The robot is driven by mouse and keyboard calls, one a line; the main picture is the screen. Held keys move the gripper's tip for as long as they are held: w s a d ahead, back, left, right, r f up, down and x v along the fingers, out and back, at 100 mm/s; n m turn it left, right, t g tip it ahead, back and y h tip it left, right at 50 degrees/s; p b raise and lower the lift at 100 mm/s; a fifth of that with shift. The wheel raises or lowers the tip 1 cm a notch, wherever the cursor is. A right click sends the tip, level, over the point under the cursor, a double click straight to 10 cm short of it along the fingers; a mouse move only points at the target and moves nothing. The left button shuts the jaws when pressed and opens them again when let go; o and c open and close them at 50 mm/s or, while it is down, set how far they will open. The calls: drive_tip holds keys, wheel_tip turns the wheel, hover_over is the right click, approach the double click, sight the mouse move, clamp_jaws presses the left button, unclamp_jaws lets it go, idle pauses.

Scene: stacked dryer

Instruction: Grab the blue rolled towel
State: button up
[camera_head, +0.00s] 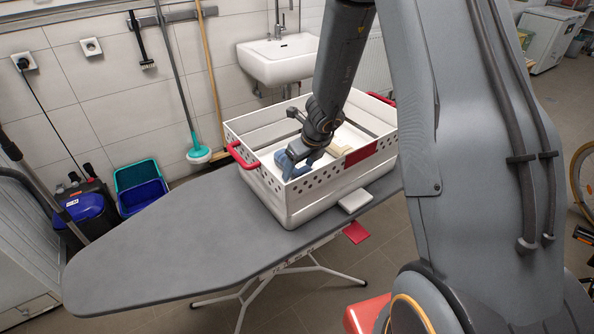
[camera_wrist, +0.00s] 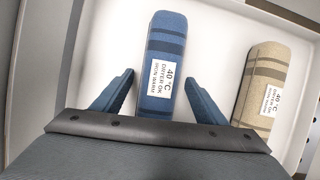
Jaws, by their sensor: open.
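The blue rolled towel (camera_wrist: 167,40) lies in the white basket, with darker stripes and a white label, in the wrist view. My gripper (camera_wrist: 160,85) is open, with one blue finger to the left of the towel's near end and one to its right. Gaps show between the fingers and the towel; the near end is hidden behind my gripper's body. In the head view, my gripper (camera_head: 290,160) reaches down into the white basket (camera_head: 285,205), which stands on the grey ironing board (camera_head: 150,245). The towel is hard to tell from the fingers there.
A beige rolled towel (camera_wrist: 264,75) lies to the right of the blue one in the basket. The basket walls, with red handles (camera_head: 241,155), surround my gripper. A white sink (camera_head: 278,60) is on the wall behind. The left part of the board is clear.

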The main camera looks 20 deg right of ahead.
drive_tip(key=shift+c, duration=0.3)
drive_tip(key=c, duration=1.3)
drive_tip(key=shift+o, duration=0.2)
